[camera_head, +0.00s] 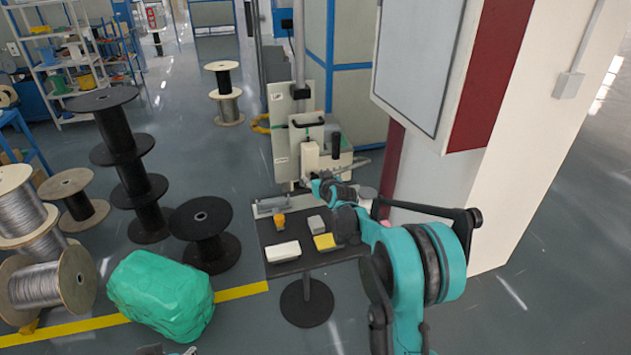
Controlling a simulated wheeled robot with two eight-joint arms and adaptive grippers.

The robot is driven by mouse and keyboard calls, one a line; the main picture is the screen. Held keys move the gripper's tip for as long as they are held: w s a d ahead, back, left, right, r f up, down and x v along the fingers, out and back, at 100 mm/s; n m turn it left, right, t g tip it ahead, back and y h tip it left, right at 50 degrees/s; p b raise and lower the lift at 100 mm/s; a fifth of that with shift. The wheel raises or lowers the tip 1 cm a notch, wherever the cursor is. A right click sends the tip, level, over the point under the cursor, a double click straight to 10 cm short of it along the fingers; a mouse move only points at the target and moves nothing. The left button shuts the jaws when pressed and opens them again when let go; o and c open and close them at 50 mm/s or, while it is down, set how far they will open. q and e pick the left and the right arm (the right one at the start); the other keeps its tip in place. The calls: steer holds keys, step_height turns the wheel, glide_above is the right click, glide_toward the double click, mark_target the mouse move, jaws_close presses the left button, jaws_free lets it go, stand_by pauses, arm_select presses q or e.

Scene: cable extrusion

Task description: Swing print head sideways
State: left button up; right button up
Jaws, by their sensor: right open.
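The print head (310,157) is a pale block on the upright white machine (282,130) at the back centre. A black upright handle (335,145) stands at its right side. My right arm reaches in from the lower right, and my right gripper (308,181) is open just below the print head, in front of the machine. It looks empty; whether it touches the machine is hard to tell at this size. Only small dark and metallic bits, likely of my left gripper (170,350), show at the bottom edge; its jaws cannot be made out.
A small dark table (285,228) in front of the machine bears an orange cup, a white box, a grey block and a yellow item. Black spools (205,225), wire reels (55,280) and a green wrapped bundle (165,295) stand left. A white pillar (520,130) bounds the right.

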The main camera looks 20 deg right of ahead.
jaws_close()
steer(key=shift+a, duration=0.1)
steer(key=a+r+m+t+y, duration=0.2)
steer(key=a+r+m+y, duration=0.4)
steer(key=m, duration=0.7)
steer(key=shift+s+r+t+y, duration=0.15)
steer(key=shift+r+t+y, duration=0.1)
steer(key=shift+t+y, duration=0.2)
stand_by(0.5)
steer(key=shift+a+m, duration=0.1)
steer(key=shift+m, duration=0.2)
